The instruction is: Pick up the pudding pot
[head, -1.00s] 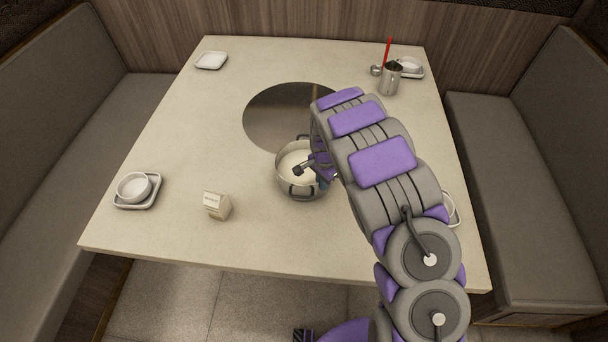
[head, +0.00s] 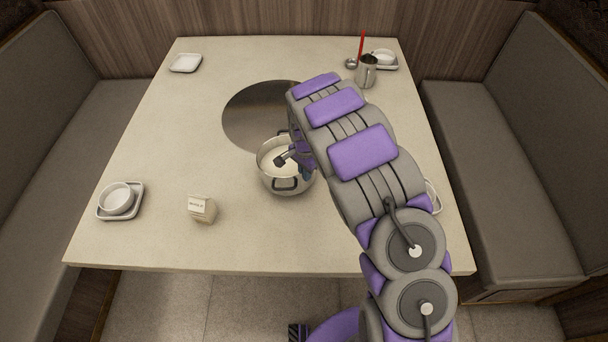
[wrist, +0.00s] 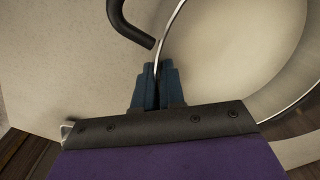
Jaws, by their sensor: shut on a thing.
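The pudding pot (head: 286,184) is a round steel pot with dark side handles and a pale cream content. It is in front of the dark round plate in the table, in the middle of the head view. My gripper (head: 301,160) reaches its rim from the right, and my arm hides part of the pot's right side. In the wrist view, the blue fingers of my gripper (wrist: 157,75) are shut on the thin rim of the pot (wrist: 170,30), beside a dark handle. The pot looks level; any gap beneath it is hard to judge.
The table (head: 150,240) has clear room left of the pot. A small carton (head: 202,209) and a white bowl (head: 117,198) on a square dish are at the front left. A white dish (head: 186,63) is at the back left, a metal jug (head: 366,73) at the back right. Benches flank both sides.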

